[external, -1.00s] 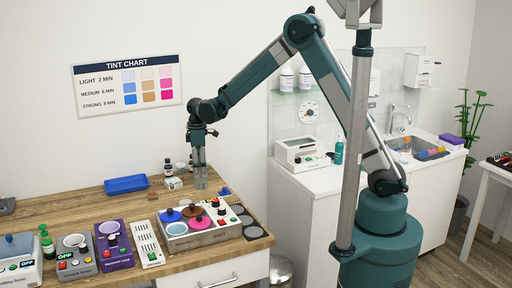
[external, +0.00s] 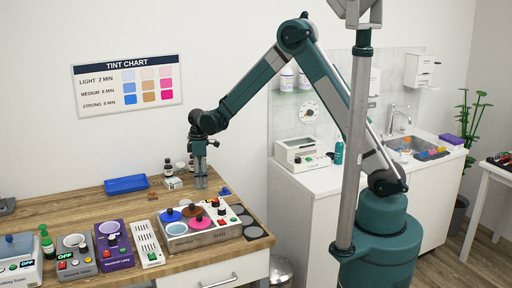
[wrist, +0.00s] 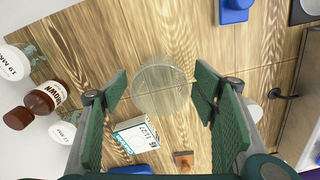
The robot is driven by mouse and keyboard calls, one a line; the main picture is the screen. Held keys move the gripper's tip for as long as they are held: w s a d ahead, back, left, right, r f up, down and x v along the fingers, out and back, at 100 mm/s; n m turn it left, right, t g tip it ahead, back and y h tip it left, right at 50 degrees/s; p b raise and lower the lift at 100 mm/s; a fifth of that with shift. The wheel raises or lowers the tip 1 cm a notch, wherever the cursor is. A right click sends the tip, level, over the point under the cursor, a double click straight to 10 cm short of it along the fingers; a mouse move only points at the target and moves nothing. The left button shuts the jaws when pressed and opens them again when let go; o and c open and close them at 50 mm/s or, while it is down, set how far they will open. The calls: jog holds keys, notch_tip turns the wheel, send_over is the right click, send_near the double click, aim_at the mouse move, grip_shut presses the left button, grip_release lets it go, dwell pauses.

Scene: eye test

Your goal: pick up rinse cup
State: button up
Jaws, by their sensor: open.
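The rinse cup appears to be a clear, see-through cup (wrist: 160,98) in the middle of the wrist view, standing on the wooden table. In the external view the clear cup (external: 201,183) shows faintly below my gripper. My gripper (wrist: 161,82) is open, with one green-padded finger on each side of the cup. I see no clear contact between the pads and the cup. In the external view my gripper (external: 200,174) points down at the cup, and its fingers hide the cup's upper part.
Near the cup are a small white box (wrist: 138,137), a brown bottle (wrist: 47,96), white-capped jars (wrist: 13,63) and a small brown stamp-like piece (wrist: 184,160). A blue tray (external: 126,184) lies to the left. A tint-pot unit (external: 200,232) stands in front.

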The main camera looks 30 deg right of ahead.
jog(key=shift+f, duration=1.15)
jog(key=c, duration=1)
